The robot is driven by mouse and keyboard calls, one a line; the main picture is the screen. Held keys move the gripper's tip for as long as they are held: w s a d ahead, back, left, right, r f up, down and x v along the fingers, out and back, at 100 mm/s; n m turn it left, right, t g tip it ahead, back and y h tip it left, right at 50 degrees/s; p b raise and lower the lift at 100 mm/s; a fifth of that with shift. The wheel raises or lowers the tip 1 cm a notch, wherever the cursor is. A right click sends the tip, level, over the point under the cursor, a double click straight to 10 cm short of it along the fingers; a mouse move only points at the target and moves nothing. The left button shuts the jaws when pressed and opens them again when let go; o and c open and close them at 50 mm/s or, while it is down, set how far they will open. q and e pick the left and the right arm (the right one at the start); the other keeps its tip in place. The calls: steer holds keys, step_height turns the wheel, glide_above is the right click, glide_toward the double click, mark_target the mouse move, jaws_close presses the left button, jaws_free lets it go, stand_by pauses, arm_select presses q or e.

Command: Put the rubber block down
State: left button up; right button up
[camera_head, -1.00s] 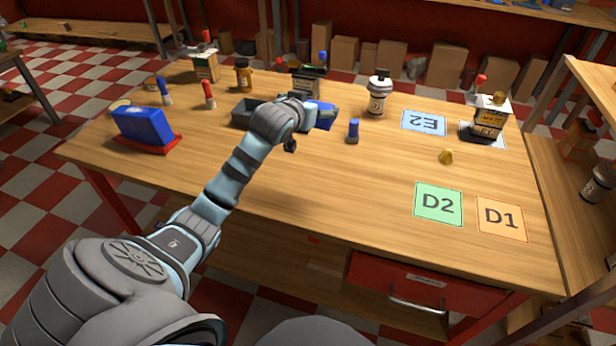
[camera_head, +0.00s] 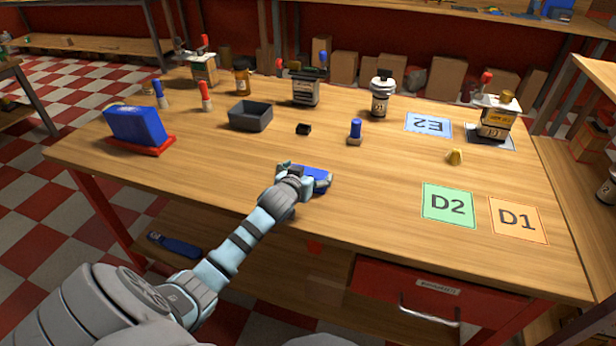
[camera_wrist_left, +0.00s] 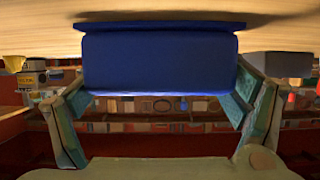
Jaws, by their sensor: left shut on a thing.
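A blue block (camera_head: 318,180), which I take for the rubber block, is in my left gripper (camera_head: 302,182), low over the front middle of the table. In the left wrist view the blue block (camera_wrist_left: 160,62) fills the space between the two fingers of the left gripper (camera_wrist_left: 160,103), which are shut on its sides. Its wider, darker blue edge faces the tabletop (camera_wrist_left: 200,15). I cannot tell whether it touches the wood. My right gripper is not in view.
A dark grey tray (camera_head: 250,117) and a small black block (camera_head: 303,129) lie behind the gripper. A blue panel on a red base (camera_head: 140,128) is at left. Mats D2 (camera_head: 448,205) and D1 (camera_head: 517,219) are bare.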

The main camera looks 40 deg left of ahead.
arm_select(q)
steer(key=shift+r, duration=0.1)
steer(key=o, duration=1)
steer(key=shift+c, duration=0.2)
steer(key=shift+r, duration=0.1)
steer(key=p+v, duration=0.3)
steer(key=v, duration=0.9)
steer(key=shift+p, duration=0.4)
steer(key=shift+d, duration=0.1)
